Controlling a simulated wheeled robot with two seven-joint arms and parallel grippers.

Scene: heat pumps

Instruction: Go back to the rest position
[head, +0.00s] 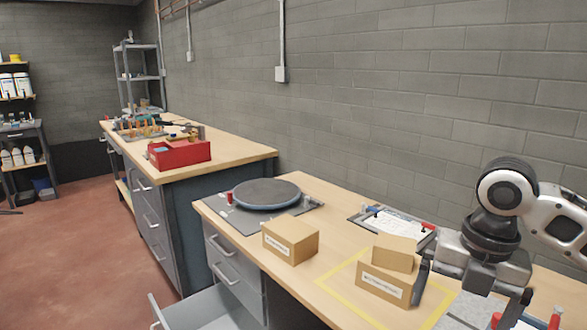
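My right gripper (468,296) hangs from the arm at the lower right. Its two dark fingers are spread wide, and I see nothing held between them. Its left finger is beside a cardboard box (383,286) with a raised flap, inside a yellow outline on the bench. I cannot tell whether the finger touches the box. My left gripper is not in view.
A closed cardboard box (290,240) and a round grey turntable (266,193) stand on the near bench. A document board (393,228) lies behind. An open drawer (210,308) juts out at lower left. A red toolbox (179,152) sits on the far bench. The red floor (80,240) is clear.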

